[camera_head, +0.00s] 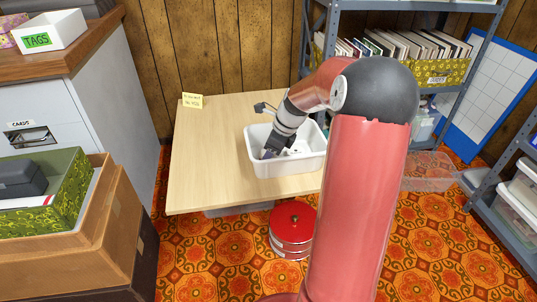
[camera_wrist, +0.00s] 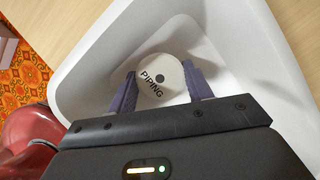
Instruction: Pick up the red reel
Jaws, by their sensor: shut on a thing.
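My gripper (camera_head: 270,151) reaches down into a white bin (camera_head: 290,168) on the wooden table. In the wrist view its two purple-grey fingers (camera_wrist: 160,72) are shut on a round reel (camera_wrist: 168,93). One finger is on each side of the reel. The reel's face is white with a dark centre hole and the word "PIPING". Its side is hidden, so I cannot tell whether it is red. It lies inside the bin, near a corner. I cannot tell whether it touches the bin floor. No plainly red reel shows in either view.
The bin's walls (camera_wrist: 87,60) stand close around the gripper. The table (camera_head: 215,155) is clear to the left, with a yellow note (camera_head: 192,101) at its back corner. A red round tin (camera_head: 292,230) stands on the floor by the table's front. Shelves (camera_head: 400,90) stand behind right.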

